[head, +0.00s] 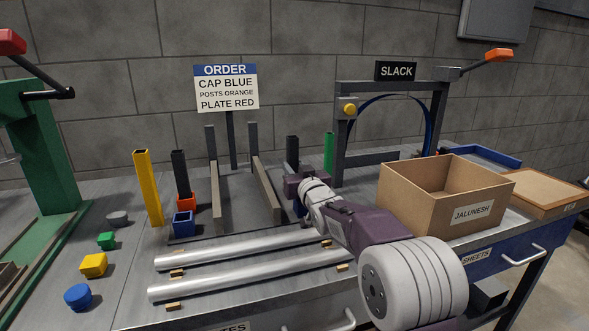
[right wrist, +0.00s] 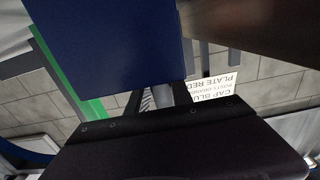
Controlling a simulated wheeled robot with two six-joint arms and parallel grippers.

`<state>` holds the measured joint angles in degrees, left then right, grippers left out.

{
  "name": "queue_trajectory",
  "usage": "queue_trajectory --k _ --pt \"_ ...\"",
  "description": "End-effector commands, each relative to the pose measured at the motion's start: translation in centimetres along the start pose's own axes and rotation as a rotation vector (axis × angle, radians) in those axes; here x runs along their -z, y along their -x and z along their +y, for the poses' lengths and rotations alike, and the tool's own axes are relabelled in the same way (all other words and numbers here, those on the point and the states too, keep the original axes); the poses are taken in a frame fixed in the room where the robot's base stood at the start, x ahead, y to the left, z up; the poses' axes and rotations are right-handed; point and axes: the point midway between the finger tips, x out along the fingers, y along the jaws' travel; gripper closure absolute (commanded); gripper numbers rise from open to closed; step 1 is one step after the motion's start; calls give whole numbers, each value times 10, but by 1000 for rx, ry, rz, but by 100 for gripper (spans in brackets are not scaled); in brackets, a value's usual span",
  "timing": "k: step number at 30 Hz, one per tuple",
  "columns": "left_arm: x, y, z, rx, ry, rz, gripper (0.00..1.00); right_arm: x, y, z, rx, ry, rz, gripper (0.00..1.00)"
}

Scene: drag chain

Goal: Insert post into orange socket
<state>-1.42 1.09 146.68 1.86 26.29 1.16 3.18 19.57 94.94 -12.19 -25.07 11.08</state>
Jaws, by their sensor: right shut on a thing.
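A black post (head: 292,149) stands upright at the right of the fixture plate, just behind my right gripper (head: 297,188). My right gripper is shut on this post. The post's lower end is hidden behind the gripper, so I cannot tell whether it sits in a socket. A blue piece (head: 299,208) shows below the gripper, and a large blue face (right wrist: 110,45) fills much of the right wrist view. On the left, another black post (head: 180,170) stands in an orange-red socket (head: 187,202). A blue socket (head: 183,224) is in front of it. My left gripper is not in view.
A yellow post (head: 148,187) and a green post (head: 328,152) stand nearby. Two metal rails (head: 245,277) lie in front. A cardboard box (head: 430,203) is right of my arm. The order sign (head: 226,88) reads posts orange. Caps and a green press (head: 47,150) are at left.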

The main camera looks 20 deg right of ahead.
Motion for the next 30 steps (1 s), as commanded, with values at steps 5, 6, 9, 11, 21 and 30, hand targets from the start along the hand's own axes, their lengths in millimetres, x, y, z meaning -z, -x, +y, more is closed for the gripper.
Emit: queue_trajectory --k 5,6,9,11,21,30 --pt "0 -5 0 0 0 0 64 -6 0 0 0 0 1 100" --pt "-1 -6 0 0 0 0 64 -6 0 0 0 0 1 100" --pt "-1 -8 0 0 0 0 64 -9 0 0 0 0 1 100" --pt "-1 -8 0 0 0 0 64 -9 0 0 0 0 1 68" --pt "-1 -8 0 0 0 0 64 -11 0 0 0 0 -5 48" --pt "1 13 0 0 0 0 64 12 0 0 0 0 -4 48"
